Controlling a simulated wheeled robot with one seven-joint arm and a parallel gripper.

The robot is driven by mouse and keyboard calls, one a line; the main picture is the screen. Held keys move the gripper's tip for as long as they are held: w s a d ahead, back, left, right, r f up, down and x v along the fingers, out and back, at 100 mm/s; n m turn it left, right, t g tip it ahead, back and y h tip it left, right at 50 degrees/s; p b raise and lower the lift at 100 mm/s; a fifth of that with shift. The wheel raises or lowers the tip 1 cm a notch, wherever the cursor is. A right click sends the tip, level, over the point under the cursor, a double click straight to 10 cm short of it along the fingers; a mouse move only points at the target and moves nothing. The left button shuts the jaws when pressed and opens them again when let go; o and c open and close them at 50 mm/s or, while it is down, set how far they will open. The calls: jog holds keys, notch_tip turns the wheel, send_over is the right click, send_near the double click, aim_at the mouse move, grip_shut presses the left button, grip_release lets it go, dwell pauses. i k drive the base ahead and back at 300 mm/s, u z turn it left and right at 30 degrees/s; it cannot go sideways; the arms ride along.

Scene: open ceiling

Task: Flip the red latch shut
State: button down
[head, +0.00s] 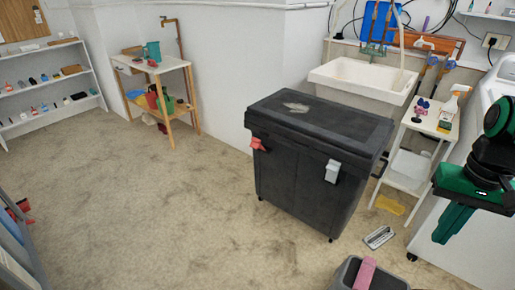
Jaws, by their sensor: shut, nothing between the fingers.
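The red latch (257,144) is on the front of a dark grey lidded bin (295,185), near its left corner just under the lid edge. It appears to stick out from the bin wall; its exact angle is too small to tell. A white latch (332,171) is on the same front side, farther right, and lies close to the wall. The lid (330,122) is down on the bin. My green gripper (442,238) is at the right edge of the view, shut and empty, pointing down. It is well apart from the bin and both latches.
A small white side table (408,176) and a sink (365,78) stand behind and right of the bin. A grey bucket (340,278) and a metal-looking item (379,238) are on the floor in front. Floor (170,210) left of the bin is clear.

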aim_at(255, 143)
jog(key=z, duration=0.1)
jog(key=i, duration=0.6)
jog(key=u, duration=1.5)
